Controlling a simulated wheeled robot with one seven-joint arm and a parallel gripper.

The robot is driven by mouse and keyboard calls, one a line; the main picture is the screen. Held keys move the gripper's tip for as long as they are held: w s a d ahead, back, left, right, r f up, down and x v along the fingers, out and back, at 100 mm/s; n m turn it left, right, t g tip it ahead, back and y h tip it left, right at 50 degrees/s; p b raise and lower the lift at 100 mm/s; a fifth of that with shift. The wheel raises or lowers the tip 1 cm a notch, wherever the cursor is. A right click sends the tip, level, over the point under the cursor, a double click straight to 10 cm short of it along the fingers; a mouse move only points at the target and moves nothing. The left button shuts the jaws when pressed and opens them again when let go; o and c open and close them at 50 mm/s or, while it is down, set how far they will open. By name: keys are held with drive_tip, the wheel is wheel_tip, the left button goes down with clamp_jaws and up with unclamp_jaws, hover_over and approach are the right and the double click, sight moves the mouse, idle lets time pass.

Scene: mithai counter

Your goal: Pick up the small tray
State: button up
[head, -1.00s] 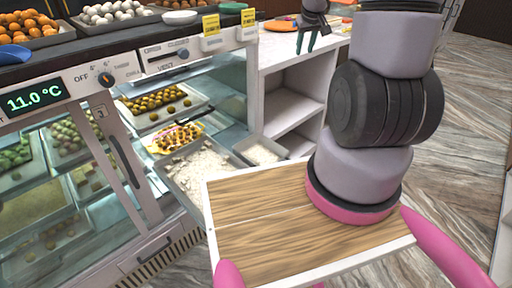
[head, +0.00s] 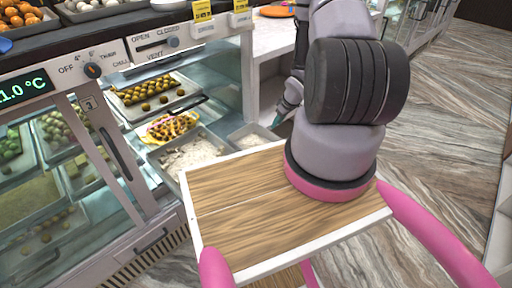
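The small tray (head: 238,131) is a shallow grey metal tray with pale contents. It lies at the right end of the lower level of the display case, beside a larger tray (head: 208,163) of white pieces. My gripper (head: 277,119) points down just right of and slightly above the small tray in the picture. A teal fingertip shows, but the rest of the fingers are too small and too covered to tell their opening. I cannot tell whether the gripper touches the tray. My own arm covers part of the area to its right.
A patterned plate of sweets (head: 172,128) and a tray of brown balls (head: 128,98) lie further left in the case. A white counter (head: 276,36) stands behind. The case's front frame and glass are on the left. Open floor (head: 450,110) lies to the right.

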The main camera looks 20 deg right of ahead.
sight(271, 133)
drive_tip(key=x, duration=0.9)
drive_tip(key=shift+w+f, duration=0.1)
drive_tip(key=shift+w, duration=0.2)
clamp_jaws()
idle(1.1)
